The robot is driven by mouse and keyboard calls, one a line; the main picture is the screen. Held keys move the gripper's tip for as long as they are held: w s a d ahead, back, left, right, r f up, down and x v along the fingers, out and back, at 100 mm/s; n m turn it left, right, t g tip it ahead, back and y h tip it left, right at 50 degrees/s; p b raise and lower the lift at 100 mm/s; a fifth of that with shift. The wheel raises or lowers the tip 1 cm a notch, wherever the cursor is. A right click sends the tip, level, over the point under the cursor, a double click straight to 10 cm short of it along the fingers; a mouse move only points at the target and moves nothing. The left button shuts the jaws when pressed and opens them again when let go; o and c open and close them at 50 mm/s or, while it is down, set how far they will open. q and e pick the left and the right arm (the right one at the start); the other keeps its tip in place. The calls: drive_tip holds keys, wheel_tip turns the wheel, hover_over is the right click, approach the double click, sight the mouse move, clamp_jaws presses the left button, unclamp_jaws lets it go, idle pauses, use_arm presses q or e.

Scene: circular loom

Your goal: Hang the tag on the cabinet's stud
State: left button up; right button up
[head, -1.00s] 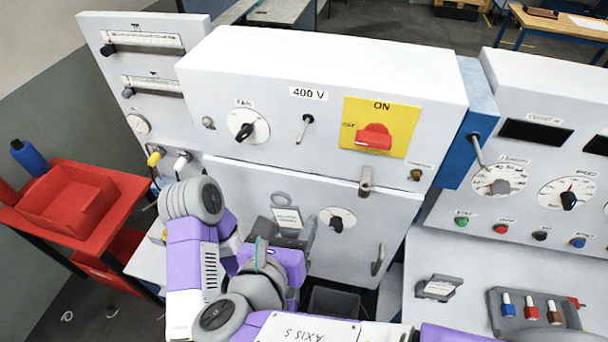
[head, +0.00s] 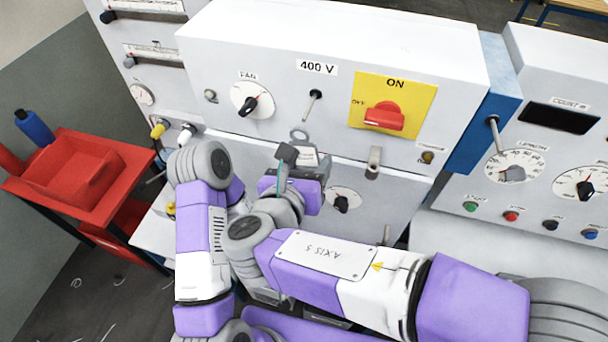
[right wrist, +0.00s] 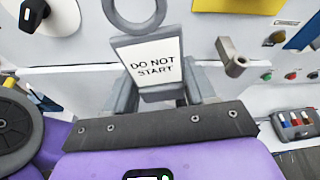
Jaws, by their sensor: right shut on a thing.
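The tag (head: 307,157) is a white plate in a grey frame with a grey ring on top. In the right wrist view the tag (right wrist: 148,62) reads "DO NOT START". My right gripper (right wrist: 160,94) is shut on its lower part, and the ring is free above. In the head view my right gripper (head: 305,172) holds it upright at the cabinet's front. A thin metal stud (head: 313,105) sticks out of the cabinet (head: 220,65) under the "400 V" label, above the ring and apart from it. My left gripper does not show.
A fan knob (head: 251,100) is left of the stud and a red switch (head: 384,116) on yellow is right of it. A metal hasp (head: 374,163) juts out right of the tag. A blue panel (head: 480,135) carries another rod. A red tray (head: 75,178) stands left.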

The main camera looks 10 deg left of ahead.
sight(313, 152)
drive_tip(key=shift+w, duration=0.6)
drive_tip(key=shift+s+r+p, duration=0.1)
drive_tip(key=shift+r+p, duration=0.15)
drive_tip(key=shift+p, duration=0.05)
drive_tip(key=shift+f, duration=0.1)
drive_tip(key=shift+w, duration=0.25)
idle(0.3)
drive_tip(key=shift+w+p, duration=0.35)
drive_tip(key=shift+w, duration=0.55)
drive_tip(key=shift+w, duration=0.15)
drive_tip(key=shift+f, duration=0.25)
idle(0.5)
